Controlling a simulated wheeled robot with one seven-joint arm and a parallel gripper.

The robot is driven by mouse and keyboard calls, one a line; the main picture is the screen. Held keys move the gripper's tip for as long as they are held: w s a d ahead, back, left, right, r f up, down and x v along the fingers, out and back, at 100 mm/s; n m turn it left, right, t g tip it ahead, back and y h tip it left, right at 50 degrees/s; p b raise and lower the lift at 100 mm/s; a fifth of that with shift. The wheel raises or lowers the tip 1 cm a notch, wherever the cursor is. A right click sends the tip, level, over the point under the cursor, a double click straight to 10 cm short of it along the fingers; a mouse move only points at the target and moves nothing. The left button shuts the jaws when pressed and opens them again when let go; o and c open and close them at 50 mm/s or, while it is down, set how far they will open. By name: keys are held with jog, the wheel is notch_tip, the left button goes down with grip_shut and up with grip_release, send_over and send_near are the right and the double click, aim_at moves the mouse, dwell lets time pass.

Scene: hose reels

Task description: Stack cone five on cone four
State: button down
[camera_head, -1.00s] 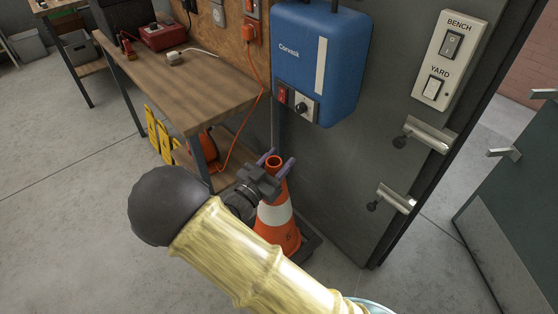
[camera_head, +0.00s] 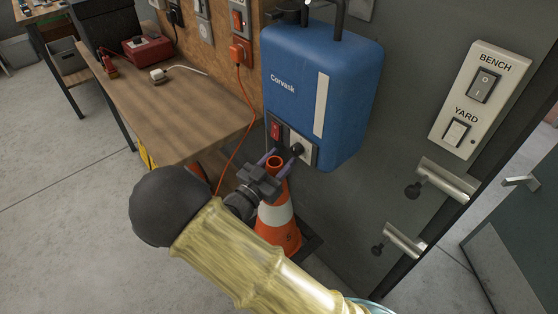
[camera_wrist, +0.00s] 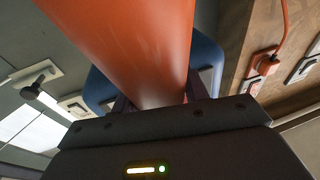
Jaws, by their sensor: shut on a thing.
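An orange cone with a white band (camera_head: 277,214) and a 5 low on its side is upright in front of the grey wall in the head view. My gripper (camera_head: 280,158) is shut on it near its top, with a finger on each side. The cone's dark base shows partly behind my arm. Whether the base touches the floor is not clear. In the wrist view the orange cone (camera_wrist: 140,45) runs up from between the fingers. I cannot see a second cone in either view.
A blue Corvask box (camera_head: 315,95) hangs on the wall just above and behind the cone's top. A wooden bench (camera_head: 185,115) stands to the left, with an orange cable (camera_head: 246,105) hanging beside it. Switches and door handles (camera_head: 447,180) are on the right.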

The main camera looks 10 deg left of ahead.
jog(key=shift+r, duration=0.1)
dwell(0.3)
jog(key=shift+w+f+b, duration=0.15)
jog(key=shift+f+b, duration=0.2)
jog(key=shift+f, duration=0.05)
jog(key=shift+s+a+f+b, duration=0.2)
jog(key=shift+s+f+b, duration=0.05)
jog(key=shift+f+b, duration=0.25)
jog(key=shift+w+d+f+b, duration=0.1)
jog(key=shift+d+f+b, duration=0.1)
jog(key=shift+f+b, duration=14.05)
jog(key=shift+f, duration=6.15)
jog(key=c, duration=0.7)
grip_release()
jog(key=shift+o, duration=0.2)
jog(key=shift+a+f, duration=0.1)
jog(key=shift+f, duration=0.05)
